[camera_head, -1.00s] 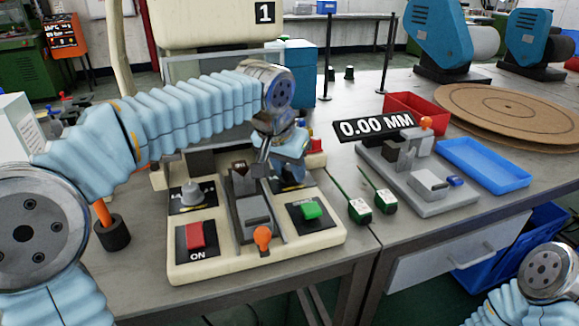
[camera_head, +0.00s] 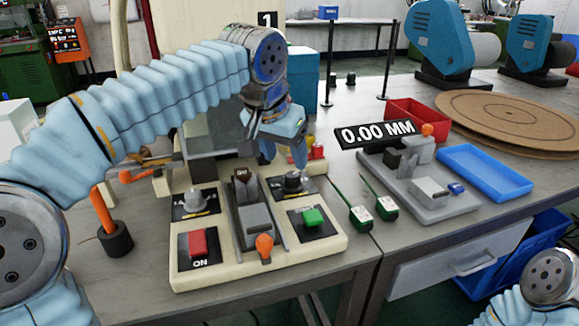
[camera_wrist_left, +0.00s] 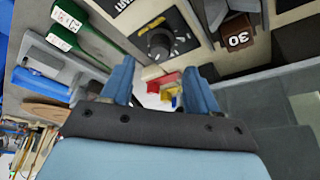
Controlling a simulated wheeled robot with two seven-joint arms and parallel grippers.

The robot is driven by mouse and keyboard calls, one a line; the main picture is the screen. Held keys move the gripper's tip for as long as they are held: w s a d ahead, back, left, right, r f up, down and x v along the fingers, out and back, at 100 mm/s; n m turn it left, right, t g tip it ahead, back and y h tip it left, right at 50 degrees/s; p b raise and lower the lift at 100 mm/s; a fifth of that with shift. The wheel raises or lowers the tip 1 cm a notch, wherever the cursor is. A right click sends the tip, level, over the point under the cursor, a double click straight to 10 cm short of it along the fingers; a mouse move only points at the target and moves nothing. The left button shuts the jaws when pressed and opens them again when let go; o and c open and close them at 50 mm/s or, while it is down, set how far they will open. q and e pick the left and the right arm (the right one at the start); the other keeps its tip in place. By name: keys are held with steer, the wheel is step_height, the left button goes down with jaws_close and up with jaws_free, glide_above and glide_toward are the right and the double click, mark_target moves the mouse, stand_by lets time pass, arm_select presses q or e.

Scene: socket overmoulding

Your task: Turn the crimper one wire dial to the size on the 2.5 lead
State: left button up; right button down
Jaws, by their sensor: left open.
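The crimper has a cream base (camera_head: 330,240) with two round dials. The grey-knobbed dial (camera_head: 194,200) is on the left and the black-knobbed dial (camera_head: 292,181) is on the right. The black dial also shows in the left wrist view (camera_wrist_left: 158,46), with light marks around it. I cannot tell which size it points at. Two green leads with white tags (camera_head: 361,214) (camera_head: 386,207) lie beside the base; the tag print is too small to read. My left gripper (camera_head: 283,152) is open and empty, above and behind the black dial. My right gripper is out of view.
The base also carries a red ON switch (camera_head: 198,242), a green button (camera_head: 313,217) and an orange-knobbed lever (camera_head: 264,245). A grey device (camera_head: 430,200) with a "0.00 MM" display (camera_head: 378,134) stands to the right, near a blue tray (camera_head: 487,172) and red bin (camera_head: 412,112).

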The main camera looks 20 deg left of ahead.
arm_select(q)
steer(key=v, duration=0.6)
steer(key=shift+s+r+p, duration=0.2)
steer(key=shift+p, duration=0.15)
